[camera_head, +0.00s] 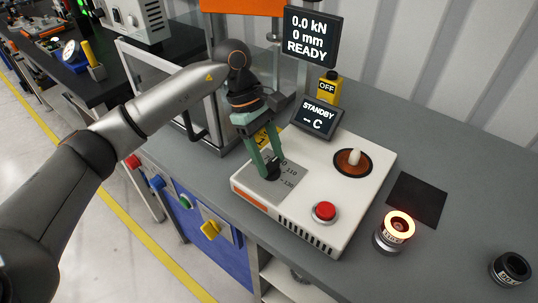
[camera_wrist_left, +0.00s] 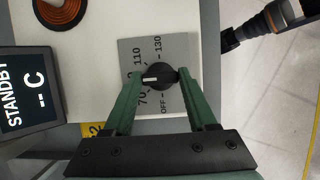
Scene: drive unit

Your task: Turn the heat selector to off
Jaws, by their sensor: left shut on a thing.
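The heat selector is a black knob (camera_wrist_left: 160,76) on a grey dial plate (camera_head: 272,186) of the white heater unit (camera_head: 318,158). In the left wrist view its white pointer line faces left, between the 70 and 110 marks, away from OFF at the plate's bottom. My left gripper (camera_head: 263,170) comes down from above, its green fingers shut on the knob, one on each side; they partly hide it in the head view. The tilted display (camera_head: 318,117) reads STANDBY and "-- C". My right gripper (camera_wrist_left: 229,40) shows partly at the upper right of the left wrist view, its jaws unclear.
A red button (camera_head: 324,211) and a round coil with a pale piece (camera_head: 352,162) sit on the unit. A glowing ring part (camera_head: 396,228), a black mat (camera_head: 417,200) and a dark ring (camera_head: 511,269) lie to the right. A press display (camera_head: 310,37) stands behind.

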